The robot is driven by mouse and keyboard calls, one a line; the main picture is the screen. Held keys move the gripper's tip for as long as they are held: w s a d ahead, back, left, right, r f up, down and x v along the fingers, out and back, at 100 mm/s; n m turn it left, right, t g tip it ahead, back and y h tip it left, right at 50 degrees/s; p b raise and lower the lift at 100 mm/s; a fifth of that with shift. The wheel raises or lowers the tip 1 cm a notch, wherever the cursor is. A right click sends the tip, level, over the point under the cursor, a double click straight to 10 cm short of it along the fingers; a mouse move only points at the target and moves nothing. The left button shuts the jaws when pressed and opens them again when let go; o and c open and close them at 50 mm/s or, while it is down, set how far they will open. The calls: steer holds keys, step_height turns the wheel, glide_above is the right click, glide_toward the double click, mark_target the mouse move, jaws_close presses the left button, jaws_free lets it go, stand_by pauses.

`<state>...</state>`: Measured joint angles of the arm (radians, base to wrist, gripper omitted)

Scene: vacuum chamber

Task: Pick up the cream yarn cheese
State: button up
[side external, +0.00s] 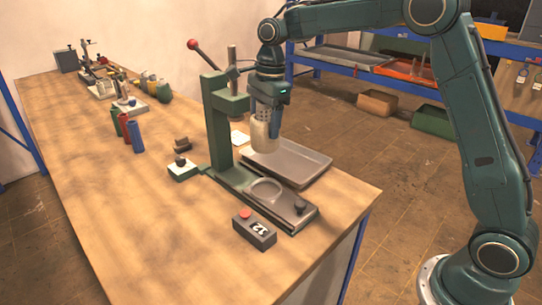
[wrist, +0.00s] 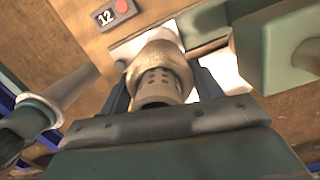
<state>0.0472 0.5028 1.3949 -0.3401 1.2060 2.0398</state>
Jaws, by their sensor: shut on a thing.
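The cream yarn cheese (side external: 264,137) is a pale wound cylinder on a perforated grey core. My gripper (side external: 266,116) is shut on it, with the fingers around the upper part and core. In the side view it hangs upright, over or just behind the grey metal tray (side external: 312,165); I cannot tell if its base touches anything. In the wrist view the cream yarn cheese (wrist: 160,52) sits between the two fingers of my gripper (wrist: 160,88), its perforated core towards the camera.
A green press stand (side external: 221,125) with a red-knobbed lever rises close to the left of my gripper. Its base carries a ring (side external: 266,191). A control box (side external: 254,230) stands at the front. Small bobbins (side external: 135,135) stand further left. The table's left front is clear.

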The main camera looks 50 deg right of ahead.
steer(key=shift+r, duration=2.95)
